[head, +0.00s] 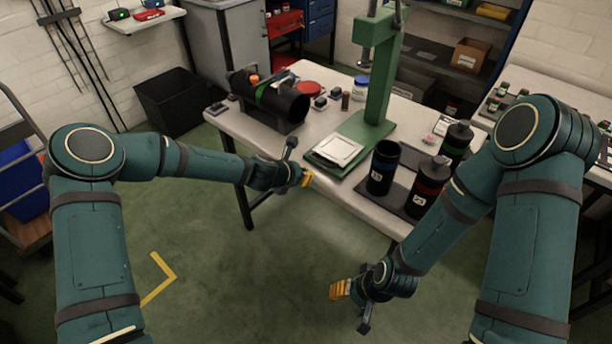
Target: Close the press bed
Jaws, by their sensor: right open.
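The green press (378,85) stands on the white table, its column rising behind the base. The press bed (337,150), a pale flat plate with a dark edge, lies in front of the column on the green base, near the table's front edge, with nothing on it. I cannot tell how it is hinged or guided. My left gripper (302,162) is just left of the bed at the table edge, its fingers apart and empty. My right gripper (352,305) is open and empty, low in front of the table and well away from the bed.
A black bin (174,100) stands on the floor. The floor before the table is clear.

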